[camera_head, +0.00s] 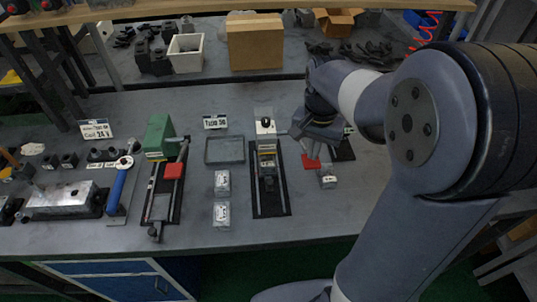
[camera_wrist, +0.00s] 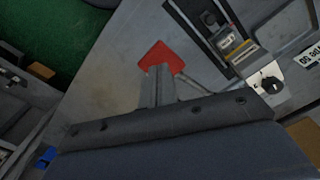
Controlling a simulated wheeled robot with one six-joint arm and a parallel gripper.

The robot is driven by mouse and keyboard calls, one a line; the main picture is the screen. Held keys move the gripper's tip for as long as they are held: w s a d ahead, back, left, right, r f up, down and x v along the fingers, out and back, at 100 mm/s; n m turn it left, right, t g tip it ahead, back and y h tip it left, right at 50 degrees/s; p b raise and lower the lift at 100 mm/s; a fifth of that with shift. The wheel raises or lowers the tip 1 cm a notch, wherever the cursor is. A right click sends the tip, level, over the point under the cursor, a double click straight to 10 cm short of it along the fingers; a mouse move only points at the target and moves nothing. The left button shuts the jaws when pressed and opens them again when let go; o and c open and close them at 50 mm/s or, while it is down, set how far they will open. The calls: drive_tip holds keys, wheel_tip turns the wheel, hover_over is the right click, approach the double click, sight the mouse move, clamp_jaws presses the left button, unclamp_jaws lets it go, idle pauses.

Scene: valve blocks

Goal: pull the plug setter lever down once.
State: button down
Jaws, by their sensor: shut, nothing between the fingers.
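A flat red piece (camera_head: 311,162) lies just right of the middle fixture (camera_head: 268,165), which has a dark base and a white plate with a black knob. I take this red piece to be the lever's grip, but cannot be sure. In the wrist view the red piece (camera_wrist: 160,57) is right at my fingertips, with a thin grey rod running from it towards the right. My gripper (camera_wrist: 158,70) is shut and empty, its fingers overlapping the red piece in the picture; I cannot tell whether they touch. In the head view my gripper (camera_head: 309,148) is partly hidden by its own wrist.
A green-topped fixture (camera_head: 160,137) with a red block stands to the left. A blue handle (camera_head: 117,190) stands further left. Small grey blocks (camera_head: 222,183) and a grey tray (camera_head: 224,150) lie between the fixtures. A cardboard box (camera_head: 255,45) stands behind.

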drive_tip(key=shift+f+b, duration=3.55)
drive_tip(key=shift+f, duration=1.65)
wheel_tip(320, 180, up, 14)
drive_tip(key=p, duration=1.1)
drive_tip(key=shift+f+p, duration=0.15)
drive_tip(key=shift+p, duration=0.2)
drive_tip(key=shift+s+f, duration=0.1)
drive_tip(key=shift+s, duration=0.05)
